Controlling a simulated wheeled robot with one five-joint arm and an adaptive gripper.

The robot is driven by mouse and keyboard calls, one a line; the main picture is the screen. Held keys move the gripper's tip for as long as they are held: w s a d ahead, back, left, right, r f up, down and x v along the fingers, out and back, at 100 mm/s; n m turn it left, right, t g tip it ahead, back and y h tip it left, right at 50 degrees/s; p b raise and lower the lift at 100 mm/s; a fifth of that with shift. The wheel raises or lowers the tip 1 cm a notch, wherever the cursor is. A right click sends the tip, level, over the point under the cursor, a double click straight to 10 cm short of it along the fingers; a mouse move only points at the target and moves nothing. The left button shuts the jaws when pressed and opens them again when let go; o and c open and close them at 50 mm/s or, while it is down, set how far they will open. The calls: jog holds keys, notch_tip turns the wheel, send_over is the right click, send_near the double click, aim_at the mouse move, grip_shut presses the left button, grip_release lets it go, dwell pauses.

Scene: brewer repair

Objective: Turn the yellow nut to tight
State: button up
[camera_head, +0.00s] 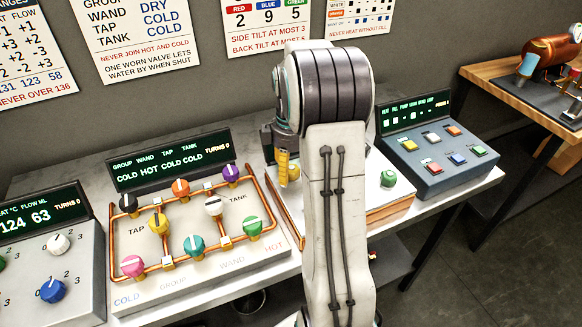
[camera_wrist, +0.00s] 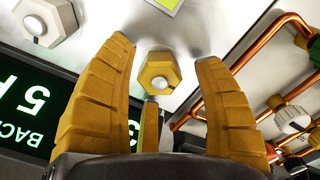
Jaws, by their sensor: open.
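The yellow nut (camera_wrist: 157,74) is a hexagon with a pale round centre, on a light metal surface in the wrist view. My gripper (camera_wrist: 165,50) is open, with one yellow finger on each side of the nut and a gap showing on both sides. A third finger is below the nut in that picture. Whether any finger touches the nut cannot be told. In the head view my gripper (camera_head: 285,165) points down between the pipe panel and the button console, and my arm hides most of that area.
Another nut (camera_wrist: 44,20) sits at the upper left of the wrist view. A pipe panel (camera_head: 265,262) with copper pipes and several coloured knobs stands left of my gripper. A button console (camera_head: 432,175) stands to the right. A green knob (camera_head: 388,178) is beside my arm.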

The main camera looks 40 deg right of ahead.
jog(key=shift+c, duration=0.3)
jog(key=c, duration=1.1)
jog(key=shift+m, duration=0.4)
jog(key=shift+c, duration=0.2)
jog(key=m, duration=0.8)
jog(key=shift+m, duration=0.3)
jog(key=m, duration=0.4)
jog(key=shift+s+d+m, duration=0.1)
jog(key=shift+m, duration=2.4)
